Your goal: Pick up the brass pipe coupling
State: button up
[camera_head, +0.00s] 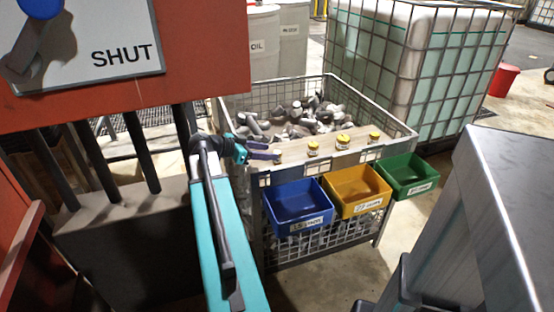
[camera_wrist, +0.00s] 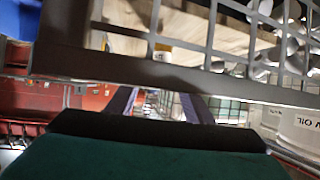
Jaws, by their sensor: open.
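Three small yellow-topped pieces stand in a row on a wooden board (camera_head: 295,160) along the near rim of a wire crate: a left one (camera_head: 313,149), a middle one (camera_head: 343,142) and a right one (camera_head: 375,136). They are too small to tell which is the brass pipe coupling. My gripper (camera_head: 274,151) is at the board's left end, left of the left piece, open and seemingly empty. In the wrist view its two purple fingers (camera_wrist: 158,105) are apart, with crate bars across the view. A pale and yellow piece (camera_wrist: 163,47) shows partly behind the mesh.
Blue (camera_head: 298,205), yellow (camera_head: 357,190) and green (camera_head: 407,176) bins hang on the crate's front. Grey metal parts (camera_head: 290,118) fill the crate (camera_head: 395,118) behind the board. A red panel (camera_head: 200,95) is at left, a caged white tank (camera_head: 425,75) behind, a grey cabinet (camera_head: 510,190) at right.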

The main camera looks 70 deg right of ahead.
aim_at(277, 152)
jog(key=shift+x, duration=1.8)
jog(key=shift+w, duration=0.1)
jog(key=shift+c, duration=0.2)
grip_shut()
jog(key=shift+r, duration=0.1)
notch_tip(277, 152, up, 10)
jog(key=shift+p, duration=0.35)
